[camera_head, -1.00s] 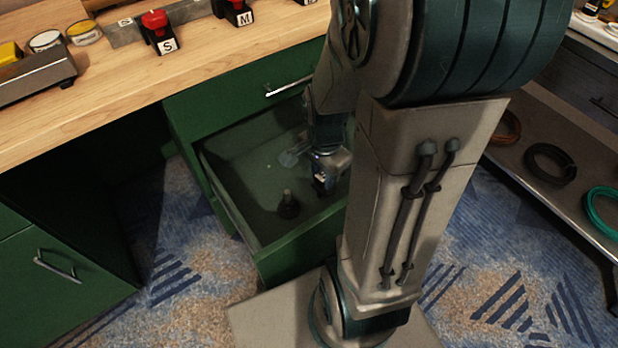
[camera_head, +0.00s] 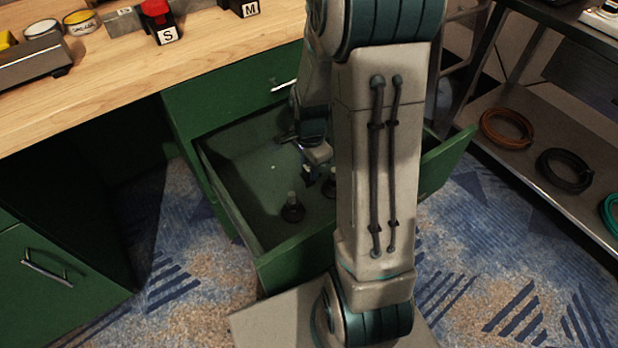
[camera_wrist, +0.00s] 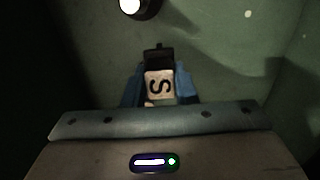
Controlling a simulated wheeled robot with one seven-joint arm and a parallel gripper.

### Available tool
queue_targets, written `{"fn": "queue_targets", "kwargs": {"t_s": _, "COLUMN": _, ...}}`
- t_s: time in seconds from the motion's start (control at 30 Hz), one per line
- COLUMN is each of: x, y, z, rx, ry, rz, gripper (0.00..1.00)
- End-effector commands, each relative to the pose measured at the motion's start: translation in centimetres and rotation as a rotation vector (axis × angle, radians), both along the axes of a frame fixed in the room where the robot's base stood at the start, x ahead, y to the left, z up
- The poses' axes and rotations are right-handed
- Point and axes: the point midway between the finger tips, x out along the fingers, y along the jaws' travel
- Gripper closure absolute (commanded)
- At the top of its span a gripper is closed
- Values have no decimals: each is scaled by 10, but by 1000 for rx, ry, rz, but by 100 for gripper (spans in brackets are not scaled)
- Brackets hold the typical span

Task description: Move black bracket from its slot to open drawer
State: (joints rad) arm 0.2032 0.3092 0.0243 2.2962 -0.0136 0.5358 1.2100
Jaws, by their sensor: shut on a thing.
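The black bracket, bearing a white label with an S (camera_wrist: 160,82), shows in the wrist view between the blue fingers of my gripper (camera_wrist: 160,92). My gripper is shut on it. In the head view my gripper (camera_head: 314,168) reaches down inside the open green drawer (camera_head: 290,264), above its floor. The bracket is small and dark there, and my arm partly covers the area. I cannot tell whether the bracket touches the drawer floor.
A dark round-based piece with a pale top (camera_head: 292,208) stands in the drawer; a similar one (camera_head: 330,188) is partly hidden by my arm. Red-topped black holders marked S (camera_head: 160,24) and M (camera_head: 243,8) are on the wooden worktop (camera_head: 110,105). A shelf with coiled cables (camera_head: 563,172) is at right.

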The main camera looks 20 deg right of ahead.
Motion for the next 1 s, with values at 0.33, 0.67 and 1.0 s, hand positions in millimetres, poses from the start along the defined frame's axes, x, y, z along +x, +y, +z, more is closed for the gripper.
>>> {"fn": "queue_targets", "kwargs": {"t_s": 0.33, "x": 8, "y": 0, "z": -32, "rx": 0, "ry": 3, "rz": 0, "gripper": 100}}
{"fn": "queue_targets", "kwargs": {"t_s": 0.67, "x": 9, "y": 0, "z": -45, "rx": 0, "ry": 0, "rz": 1, "gripper": 100}}
{"fn": "queue_targets", "kwargs": {"t_s": 1.0, "x": 8, "y": 0, "z": -48, "rx": 0, "ry": 1, "rz": 0, "gripper": 53}}
